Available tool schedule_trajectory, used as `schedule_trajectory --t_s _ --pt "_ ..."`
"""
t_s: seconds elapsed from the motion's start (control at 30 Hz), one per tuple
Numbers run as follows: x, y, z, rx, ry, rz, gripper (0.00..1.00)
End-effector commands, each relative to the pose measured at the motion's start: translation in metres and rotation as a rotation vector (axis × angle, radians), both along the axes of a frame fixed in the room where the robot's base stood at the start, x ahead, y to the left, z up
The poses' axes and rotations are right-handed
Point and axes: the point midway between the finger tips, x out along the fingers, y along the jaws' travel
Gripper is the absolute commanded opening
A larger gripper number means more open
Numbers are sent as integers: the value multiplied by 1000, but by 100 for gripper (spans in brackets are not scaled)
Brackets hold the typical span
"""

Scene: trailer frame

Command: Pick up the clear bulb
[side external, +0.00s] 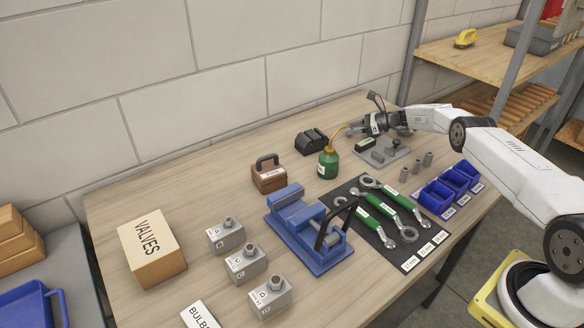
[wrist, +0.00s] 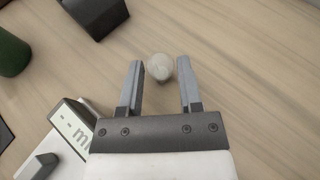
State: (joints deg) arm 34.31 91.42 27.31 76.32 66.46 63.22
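The clear bulb (wrist: 160,67) shows in the wrist view as a pale round glassy shape at the fingertips. It lies between the two grey fingers, with a small gap visible on each side. My gripper (wrist: 160,78) is open around it, and its fingers point away over the wood table. In the side external view my gripper (side external: 357,128) is low over the back right of the table, behind the green oil can. I cannot make out the bulb there. The wrist view does not show clearly how high the fingertips are.
The green oil can (side external: 328,163), black block (side external: 312,141) and grey gauge stand (side external: 383,152) stand close to my gripper. The blue vise (side external: 310,228), wrench mat (side external: 390,222) and blue bins (side external: 437,196) are nearer the front.

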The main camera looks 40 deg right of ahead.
Motion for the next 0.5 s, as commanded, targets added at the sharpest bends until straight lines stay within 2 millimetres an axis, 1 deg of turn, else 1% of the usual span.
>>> schedule_trajectory --t_s 0.03,0.07,0.1,0.13,0.5 --pt "0 0 0 0 0 0 26" --pt "0 0 0 0 0 0 17" --pt "0 0 0 0 0 0 4" --pt "0 0 0 0 0 0 1" --pt "0 0 1 0 0 0 1"
